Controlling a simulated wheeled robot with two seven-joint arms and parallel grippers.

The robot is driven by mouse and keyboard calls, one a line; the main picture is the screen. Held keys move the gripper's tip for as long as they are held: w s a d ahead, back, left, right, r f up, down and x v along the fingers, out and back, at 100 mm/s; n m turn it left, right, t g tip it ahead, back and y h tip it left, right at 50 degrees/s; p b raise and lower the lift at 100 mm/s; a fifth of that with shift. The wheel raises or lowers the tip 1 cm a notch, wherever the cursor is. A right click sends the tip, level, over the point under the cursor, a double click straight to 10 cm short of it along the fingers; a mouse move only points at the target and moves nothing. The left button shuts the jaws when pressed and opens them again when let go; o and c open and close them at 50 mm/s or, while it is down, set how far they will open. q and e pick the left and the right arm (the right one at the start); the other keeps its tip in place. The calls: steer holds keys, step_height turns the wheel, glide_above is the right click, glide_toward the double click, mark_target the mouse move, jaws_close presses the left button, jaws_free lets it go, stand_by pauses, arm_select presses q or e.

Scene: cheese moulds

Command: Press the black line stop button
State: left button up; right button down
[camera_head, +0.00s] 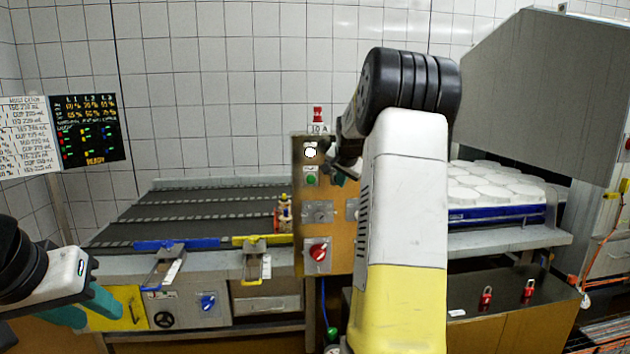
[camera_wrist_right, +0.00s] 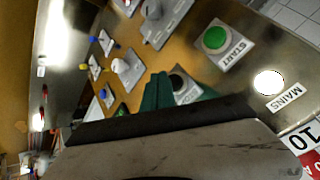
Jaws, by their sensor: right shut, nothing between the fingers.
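The black button (camera_wrist_right: 179,82) sits on a grey plate on the brown control panel in the right wrist view, beside the green START button. My right gripper (camera_wrist_right: 158,92) is shut and empty; its green fingertips are close to the black button and cover part of its plate. I cannot tell whether they touch it. In the head view the right gripper (camera_head: 338,178) is at the panel's upper right, and the arm hides the black button. My left gripper (camera_head: 86,310) is at the lower left, with its teal fingers apart, away from the panel.
The panel (camera_head: 340,262) also carries the green START button (camera_head: 311,180), a lit white MAINS lamp (camera_head: 310,152) and a red rotary switch (camera_head: 318,252). A dark conveyor (camera_head: 200,215) lies left; white moulds (camera_head: 495,185) stand right.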

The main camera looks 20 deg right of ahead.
steer(key=shift+w, duration=0.35)
steer(key=shift+w+d, duration=0.15)
steer(key=shift+w, duration=0.35)
stand_by(0.6)
steer(key=shift+s, duration=0.1)
steer(key=shift+s+a, duration=0.2)
steer(key=shift+s, duration=0.6)
steer(key=shift+s+a, duration=0.2)
steer(key=shift+s, duration=0.6)
steer(key=shift+s+a, duration=0.15)
steer(key=shift+s, duration=0.7)
steer(key=shift+s+a, duration=0.2)
steer(key=shift+s, duration=0.6)
